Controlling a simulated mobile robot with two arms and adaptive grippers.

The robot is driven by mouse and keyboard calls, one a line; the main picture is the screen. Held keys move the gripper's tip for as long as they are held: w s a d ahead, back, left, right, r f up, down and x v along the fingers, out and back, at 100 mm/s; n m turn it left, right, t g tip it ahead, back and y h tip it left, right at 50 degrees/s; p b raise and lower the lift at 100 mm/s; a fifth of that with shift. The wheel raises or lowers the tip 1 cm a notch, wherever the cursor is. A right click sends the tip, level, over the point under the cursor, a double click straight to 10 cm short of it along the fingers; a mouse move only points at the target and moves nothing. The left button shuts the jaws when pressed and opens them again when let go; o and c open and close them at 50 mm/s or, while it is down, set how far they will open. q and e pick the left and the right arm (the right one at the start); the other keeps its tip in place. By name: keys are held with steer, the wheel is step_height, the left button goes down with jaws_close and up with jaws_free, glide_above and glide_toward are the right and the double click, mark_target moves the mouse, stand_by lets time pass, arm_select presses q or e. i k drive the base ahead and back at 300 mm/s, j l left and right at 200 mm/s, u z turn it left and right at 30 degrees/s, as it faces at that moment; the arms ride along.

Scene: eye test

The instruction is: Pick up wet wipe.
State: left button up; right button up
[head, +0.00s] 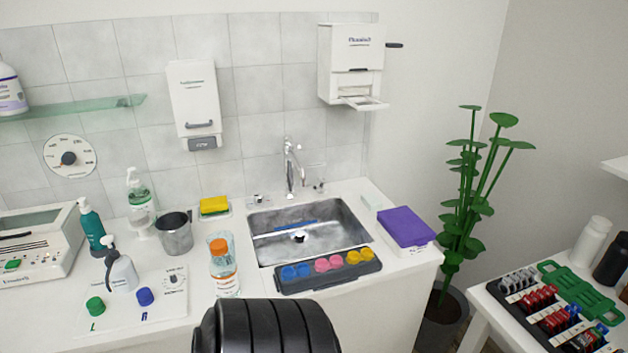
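No loose wet wipe can be made out for certain. A white box with a purple lid (406,228) sits on the counter right of the sink. It may be a wipe pack, but its label is too small to read. The lid looks shut. Neither of my grippers is in view. A black ribbed part, likely mine, fills the bottom middle and hides the counter's front edge there.
The metal sink (345,246) has a tray of coloured cups (328,270) on its front edge. Left of it stand an orange-capped bottle (224,270), a metal cup (174,236) and pump bottles (122,268). A tall plant (470,190) stands right of the counter.

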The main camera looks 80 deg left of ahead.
mark_target(372, 203)
steer(key=u, duration=1.95)
steer(key=k+l, duration=0.1)
steer(key=l, duration=0.3)
steer(key=z, duration=0.05)
